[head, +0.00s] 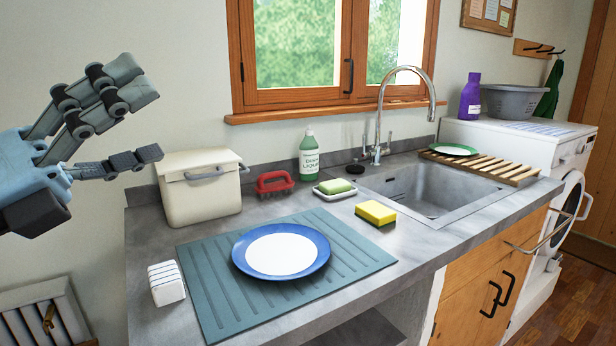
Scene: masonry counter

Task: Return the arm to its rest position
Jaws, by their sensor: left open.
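My left gripper (150,122) is at the upper left of the head view. Its fingers are spread open with nothing between them. It is raised in the air, left of the cream lidded bin (200,195) and apart from it. The wall shows behind it. My right gripper is not in view.
The grey counter (390,262) holds a blue-rimmed plate (281,250) on a teal mat (215,315), a white striped block (166,284), a red brush (274,184), a green bottle (309,158) and a yellow sponge (376,213). The sink (425,190) is at the right with a tall tap (432,100).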

